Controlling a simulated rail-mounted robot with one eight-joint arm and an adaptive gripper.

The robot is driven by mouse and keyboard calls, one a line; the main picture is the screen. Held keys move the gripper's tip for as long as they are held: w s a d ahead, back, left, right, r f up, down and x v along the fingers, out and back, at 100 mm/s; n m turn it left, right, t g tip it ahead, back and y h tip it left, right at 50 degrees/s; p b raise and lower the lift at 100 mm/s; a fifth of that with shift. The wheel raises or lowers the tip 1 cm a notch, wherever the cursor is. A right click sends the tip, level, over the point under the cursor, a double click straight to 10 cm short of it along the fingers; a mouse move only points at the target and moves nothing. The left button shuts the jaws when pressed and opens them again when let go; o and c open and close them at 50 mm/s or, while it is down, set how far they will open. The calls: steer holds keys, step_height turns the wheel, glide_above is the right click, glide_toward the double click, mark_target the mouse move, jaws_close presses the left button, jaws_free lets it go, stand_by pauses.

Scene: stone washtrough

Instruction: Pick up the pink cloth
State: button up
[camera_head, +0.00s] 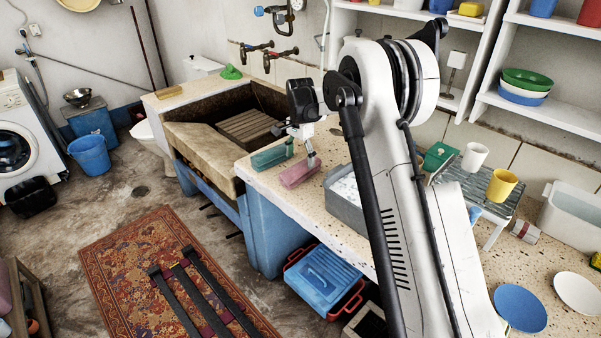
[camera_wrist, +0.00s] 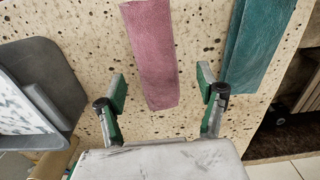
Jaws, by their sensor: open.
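The pink cloth (camera_head: 300,172) lies as a flat strip on the speckled stone counter, below my gripper. In the wrist view the pink cloth (camera_wrist: 153,55) runs from the top edge down to between the fingertips. My gripper (camera_head: 300,138) is over the counter near the cloth. In the wrist view my gripper (camera_wrist: 162,88) is open, with one finger on each side of the cloth's near end and nothing between them held. Whether the fingertips touch the counter cannot be told.
A green cloth (camera_wrist: 260,45) lies beside the pink one, to its right, near the counter edge. A grey tray (camera_wrist: 45,80) stands to the left. The stone trough (camera_head: 205,150) is beyond the counter. Bare speckled counter shows between cloth and tray.

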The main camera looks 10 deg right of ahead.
mark_target(300, 166)
steer(key=f, duration=0.5)
steer(key=shift+s, duration=0.25)
steer(key=shift+c, duration=0.5)
steer(key=c, duration=1.3)
steer(key=shift+o, duration=0.2)
steer(key=shift+r, duration=0.1)
